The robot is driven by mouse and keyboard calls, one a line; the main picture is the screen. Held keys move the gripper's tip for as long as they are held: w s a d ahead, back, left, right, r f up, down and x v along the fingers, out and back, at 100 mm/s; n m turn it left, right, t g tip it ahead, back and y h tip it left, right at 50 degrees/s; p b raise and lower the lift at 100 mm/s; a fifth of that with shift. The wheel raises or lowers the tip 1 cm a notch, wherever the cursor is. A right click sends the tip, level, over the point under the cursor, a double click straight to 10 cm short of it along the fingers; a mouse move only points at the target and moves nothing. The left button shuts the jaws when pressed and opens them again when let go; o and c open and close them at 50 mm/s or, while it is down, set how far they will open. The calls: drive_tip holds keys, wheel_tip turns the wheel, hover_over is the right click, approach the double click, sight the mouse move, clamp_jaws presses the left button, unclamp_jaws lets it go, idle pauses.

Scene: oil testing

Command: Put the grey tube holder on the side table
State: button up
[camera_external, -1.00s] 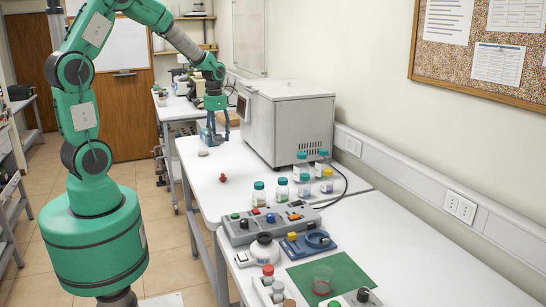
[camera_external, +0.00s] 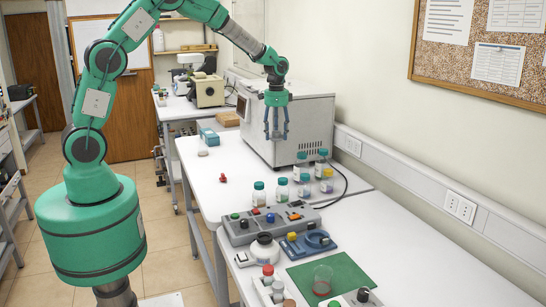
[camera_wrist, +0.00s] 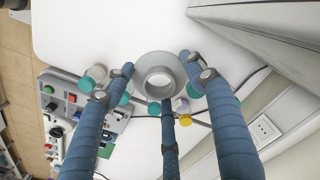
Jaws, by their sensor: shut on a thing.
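A round, hollow grey thing, which I take for the grey tube holder (camera_wrist: 143,75), shows in the middle of the wrist view between my gripper's fingers. My gripper (camera_external: 276,136) is shut on it, with three blue fingers around it (camera_wrist: 160,78). In the external view the gripper points down above the white table (camera_external: 232,165), in front of the large grey oven-like box (camera_external: 262,140). The held thing is too small to make out there. I cannot tell which surface is the side table.
Several teal-capped bottles (camera_external: 282,188) stand below and right of the gripper. A grey control box (camera_external: 255,229) is nearer. A small red thing (camera_external: 223,178) lies on the table. A teal box (camera_external: 207,135) stands at its far end.

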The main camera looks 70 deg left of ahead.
drive_tip(key=w+d+m+p, duration=0.2)
drive_tip(key=w+d+m, duration=0.1)
drive_tip(key=w+d, duration=0.8)
drive_tip(key=m+p, duration=0.5)
drive_tip(key=m, duration=0.1)
hover_over(370, 225)
wheel_tip(370, 225, down, 9)
drive_tip(key=shift+f, duration=0.7)
drive_tip(key=shift+f+p, duration=0.55)
drive_tip(key=shift+f, duration=2.35)
drive_tip(key=shift+s+f, duration=0.1)
drive_tip(key=shift+f+p, duration=0.3)
drive_tip(key=shift+f, duration=1.65)
